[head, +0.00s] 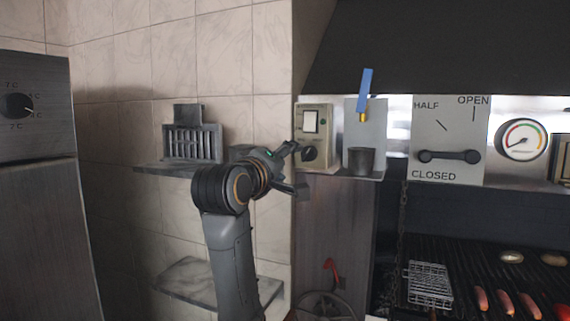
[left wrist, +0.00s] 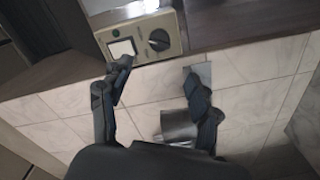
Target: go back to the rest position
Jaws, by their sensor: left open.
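My left gripper (head: 294,168) is open and empty in the head view, raised in front of the tiled wall, close to the left side of a switch box. The box (head: 315,137) has a white rocker switch and a black knob. In the left wrist view the two fingers (left wrist: 155,95) are spread wide apart, with tiles between them. The switch box also shows in the left wrist view (left wrist: 140,42), beyond the left fingertip; I cannot tell if they touch. My right gripper is not in view.
A shelf (head: 150,169) with a slotted metal holder (head: 193,142) is behind my left arm. A metal cup (head: 361,160) stands right of the switch box. A lever plate (head: 447,141), a gauge (head: 522,139) and a grill with sausages (head: 504,303) are further right. A cabinet (head: 40,200) stands left.

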